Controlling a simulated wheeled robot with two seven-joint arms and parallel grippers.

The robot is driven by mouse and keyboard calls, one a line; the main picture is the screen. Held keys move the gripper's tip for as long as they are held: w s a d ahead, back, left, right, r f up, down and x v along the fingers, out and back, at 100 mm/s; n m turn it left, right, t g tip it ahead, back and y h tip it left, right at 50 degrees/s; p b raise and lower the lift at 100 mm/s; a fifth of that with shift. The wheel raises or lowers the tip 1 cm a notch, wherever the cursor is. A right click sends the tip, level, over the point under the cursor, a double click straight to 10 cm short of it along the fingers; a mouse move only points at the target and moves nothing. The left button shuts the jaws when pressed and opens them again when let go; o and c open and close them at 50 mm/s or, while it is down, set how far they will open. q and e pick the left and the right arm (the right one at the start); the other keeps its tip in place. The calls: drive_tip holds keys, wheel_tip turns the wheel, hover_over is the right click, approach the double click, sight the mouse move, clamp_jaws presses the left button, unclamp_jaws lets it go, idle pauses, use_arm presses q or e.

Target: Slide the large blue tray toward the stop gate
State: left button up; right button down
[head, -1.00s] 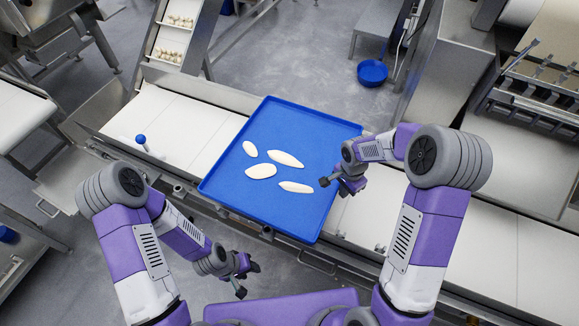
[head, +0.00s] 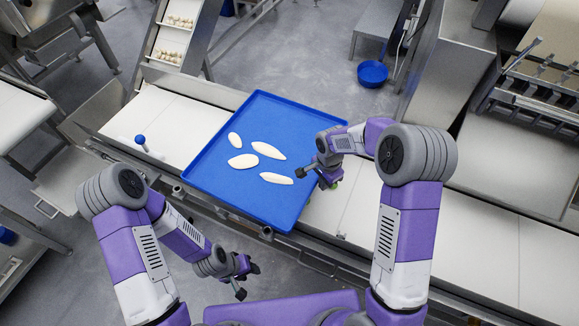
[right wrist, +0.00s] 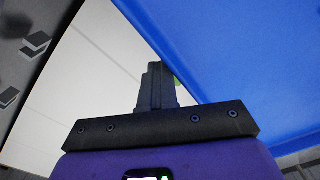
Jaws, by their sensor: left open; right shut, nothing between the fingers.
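The large blue tray (head: 262,205) lies tilted in angle across the white conveyor belt (head: 178,125), its near corner over the belt's front rail. Several pale pasta pieces (head: 243,161) lie in it. My right gripper (head: 318,178) is shut and empty at the tray's right side; whether it touches the wall is unclear. In the right wrist view its closed fingers (right wrist: 155,88) are beside the blue tray (right wrist: 245,50). My left gripper (head: 241,280) is open and empty, in front of the conveyor and clear of the tray. I cannot clearly identify the stop gate.
A blue-knobbed lever (head: 141,140) stands at the belt's left part. The belt between it and the tray is clear. A sloped chute (head: 177,35) with pale pieces stands behind. A blue bowl (head: 372,73) is on the floor beyond.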

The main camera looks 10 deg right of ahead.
sight(277, 167)
drive_tip(key=shift+w+a, duration=0.8)
drive_tip(key=shift+a, duration=0.5)
drive_tip(key=shift+w+a, duration=0.75)
drive_tip(key=shift+a, duration=0.5)
drive_tip(key=shift+w+a, duration=0.8)
drive_tip(key=shift+a, duration=0.5)
drive_tip(key=shift+w+a+p, duration=0.15)
drive_tip(key=shift+w+a, duration=0.7)
drive_tip(key=shift+a, duration=0.55)
drive_tip(key=shift+w+a+p, duration=0.15)
drive_tip(key=shift+w+a, duration=0.7)
drive_tip(key=shift+a, duration=0.5)
drive_tip(key=shift+w+a+p, duration=0.15)
drive_tip(key=shift+w+a, duration=0.7)
drive_tip(key=shift+a, duration=0.55)
drive_tip(key=shift+s+d, duration=0.3)
drive_tip(key=shift+d, duration=0.2)
drive_tip(key=shift+s+d, duration=0.25)
drive_tip(key=shift+d, duration=0.2)
wheel_tip(277, 167, up, 9)
drive_tip(key=p, duration=0.6)
